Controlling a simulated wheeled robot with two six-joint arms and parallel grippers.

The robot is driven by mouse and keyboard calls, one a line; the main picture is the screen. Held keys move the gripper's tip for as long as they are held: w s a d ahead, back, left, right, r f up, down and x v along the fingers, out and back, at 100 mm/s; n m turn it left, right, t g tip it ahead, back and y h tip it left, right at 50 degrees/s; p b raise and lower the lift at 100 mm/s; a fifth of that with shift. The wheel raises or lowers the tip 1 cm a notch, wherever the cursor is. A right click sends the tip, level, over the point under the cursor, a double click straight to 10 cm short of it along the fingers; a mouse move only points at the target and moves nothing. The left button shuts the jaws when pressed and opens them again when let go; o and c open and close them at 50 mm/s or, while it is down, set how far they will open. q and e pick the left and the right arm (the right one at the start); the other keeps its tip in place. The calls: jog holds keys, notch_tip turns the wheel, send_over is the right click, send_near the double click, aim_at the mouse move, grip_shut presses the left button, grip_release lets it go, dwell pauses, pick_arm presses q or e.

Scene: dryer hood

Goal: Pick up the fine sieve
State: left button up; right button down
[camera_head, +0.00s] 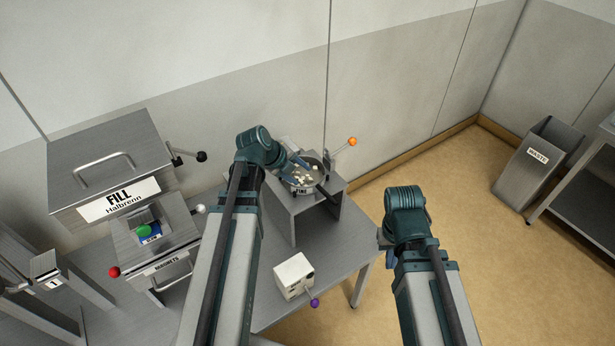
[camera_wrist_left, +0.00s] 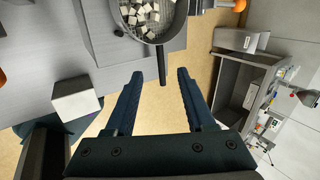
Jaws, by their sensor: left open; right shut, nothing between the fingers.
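The fine sieve (camera_head: 303,184) is a round metal pan with pale chunks in it, resting on a raised metal stand. In the left wrist view the sieve (camera_wrist_left: 150,35) is at the top, and its dark handle (camera_wrist_left: 162,66) points down between my finger lines. My left gripper (camera_head: 297,159) is over the sieve's near left side in the head view and partly covers it. In the left wrist view its two fingers (camera_wrist_left: 158,76) are apart, one on each side of the handle's end, with nothing gripped. My right gripper (camera_head: 384,240) is shut and empty, mostly hidden by its wrist.
The stand (camera_head: 292,222) is on a metal table. A lever with an orange knob (camera_head: 352,141) is beside the sieve. A white box with a purple knob (camera_head: 293,274) is in front. The FILL hopper (camera_head: 115,175) is left. A WASTE bin (camera_head: 537,160) stands right; floor between is clear.

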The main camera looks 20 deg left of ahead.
pick_arm(q)
jog(key=b, duration=0.6)
send_near(318, 187)
jog(key=x, duration=0.3)
jog(key=shift+f, duration=0.2)
jog(key=shift+w+d+f+b, duration=0.15)
jog(key=shift+w+f+b, duration=0.05)
jog(key=shift+b, duration=0.15)
jog(key=b+x, duration=0.4)
jog(key=x, duration=0.1)
jog(key=shift+w+f, duration=0.1)
jog(key=shift+f, duration=0.1)
jog(key=shift+r, duration=0.15)
grip_shut()
